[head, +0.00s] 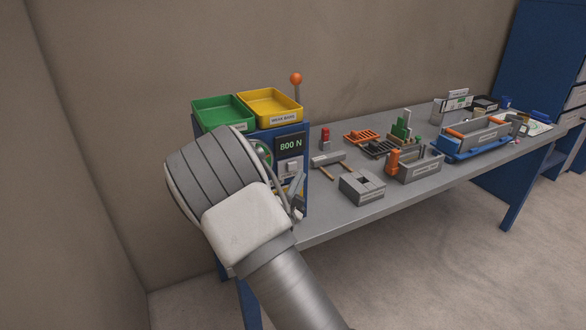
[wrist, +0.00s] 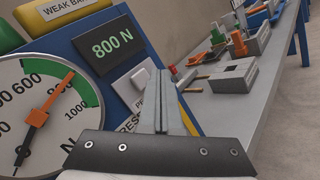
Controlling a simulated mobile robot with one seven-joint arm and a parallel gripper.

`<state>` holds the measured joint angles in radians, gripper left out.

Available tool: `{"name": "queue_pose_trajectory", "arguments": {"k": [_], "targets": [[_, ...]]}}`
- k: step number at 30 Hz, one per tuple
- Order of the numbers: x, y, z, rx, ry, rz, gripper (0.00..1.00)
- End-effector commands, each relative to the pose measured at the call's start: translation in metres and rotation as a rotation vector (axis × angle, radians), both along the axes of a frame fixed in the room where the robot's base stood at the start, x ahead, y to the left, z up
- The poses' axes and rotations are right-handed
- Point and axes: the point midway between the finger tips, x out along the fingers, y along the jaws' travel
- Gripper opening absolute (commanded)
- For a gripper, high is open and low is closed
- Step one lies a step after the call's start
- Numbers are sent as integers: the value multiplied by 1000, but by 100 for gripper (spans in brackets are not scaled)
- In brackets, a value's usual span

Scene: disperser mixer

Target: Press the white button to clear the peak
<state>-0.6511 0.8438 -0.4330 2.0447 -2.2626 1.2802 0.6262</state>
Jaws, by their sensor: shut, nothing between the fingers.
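The white button (head: 292,167) sits on the blue panel below a dark display (head: 290,146) reading 800 N. In the head view my gripper (head: 299,186) is just below and right of the button. The round gauge (wrist: 45,110) has an orange needle pointing up and right and a black needle.
A green tray (head: 222,113) and a yellow tray (head: 270,107) sit on top of the panel box, with an orange-knobbed lever (head: 296,79) behind. The grey table (head: 335,213) holds a grey block (head: 362,187), racks and bins to the right.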

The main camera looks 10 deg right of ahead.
Motion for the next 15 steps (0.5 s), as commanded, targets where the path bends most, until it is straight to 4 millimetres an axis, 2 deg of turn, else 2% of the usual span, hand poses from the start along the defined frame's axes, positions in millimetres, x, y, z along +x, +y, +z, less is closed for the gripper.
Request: {"name": "queue_pose_trajectory", "arguments": {"k": [6,15], "targets": [[11,4,0,0,0,0,0],[11,4,0,0,0,0,0]]}}
